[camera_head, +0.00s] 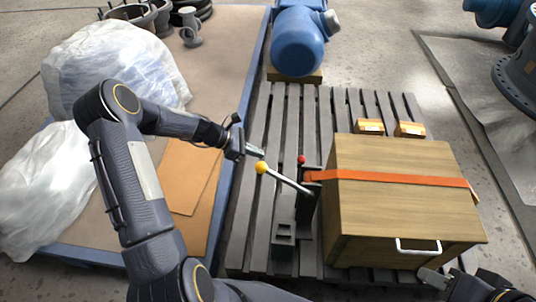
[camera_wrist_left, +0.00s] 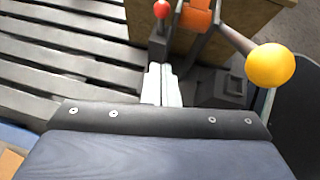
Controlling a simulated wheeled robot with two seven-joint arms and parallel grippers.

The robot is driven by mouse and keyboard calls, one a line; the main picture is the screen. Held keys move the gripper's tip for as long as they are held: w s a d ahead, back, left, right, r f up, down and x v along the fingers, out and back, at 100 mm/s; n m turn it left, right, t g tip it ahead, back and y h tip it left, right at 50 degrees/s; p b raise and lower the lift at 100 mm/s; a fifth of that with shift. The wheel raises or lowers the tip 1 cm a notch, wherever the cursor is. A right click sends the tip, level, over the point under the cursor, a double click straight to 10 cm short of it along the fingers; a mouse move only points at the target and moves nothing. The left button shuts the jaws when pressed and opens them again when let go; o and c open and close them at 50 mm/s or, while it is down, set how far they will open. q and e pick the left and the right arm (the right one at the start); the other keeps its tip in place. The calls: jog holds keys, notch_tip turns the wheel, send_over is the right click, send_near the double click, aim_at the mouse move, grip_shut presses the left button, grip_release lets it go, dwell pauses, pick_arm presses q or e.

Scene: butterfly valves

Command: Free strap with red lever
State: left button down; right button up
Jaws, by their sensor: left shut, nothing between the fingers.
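An orange strap (camera_head: 400,178) runs across a wooden box (camera_head: 395,222) and ends at a dark ratchet mount (camera_head: 308,205) at the box's left side. A short lever with a red knob (camera_head: 301,159) stands on the mount; the knob also shows in the left wrist view (camera_wrist_left: 162,9). A longer lever with a yellow knob (camera_head: 261,168) points left from the mount; the knob is large in the left wrist view (camera_wrist_left: 270,65). My left gripper (camera_head: 258,152) is shut and empty, left of the red knob and just above the yellow knob. My right gripper (camera_head: 435,276) is partly visible at the lower right; its jaw state is unclear.
The box has a white handle (camera_head: 418,246) and stands on a dark slatted pallet (camera_head: 262,215). A blue motor (camera_head: 298,45) sits behind. Plastic-wrapped bundles (camera_head: 115,70) and cardboard (camera_head: 188,178) lie at left. The slats around my left gripper are mostly clear.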

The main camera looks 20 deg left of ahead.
pick_arm(q)
jog(key=d+r+b+x, duration=0.1)
jog(key=r+b+x, duration=0.1)
jog(key=x, duration=0.9)
jog(key=shift+w+d+b, duration=0.4)
jog(key=shift+w+b, duration=0.05)
jog(key=shift+b, duration=0.35)
jog(key=w+d+r+g+y+p, duration=0.2)
jog(key=d+y+p, duration=0.5)
jog(key=p, duration=0.9)
jog(key=shift+w+d+r+m, duration=0.25)
jog(key=shift+d+m, duration=0.05)
jog(key=shift+d, duration=0.65)
jog(key=shift+d, duration=0.1)
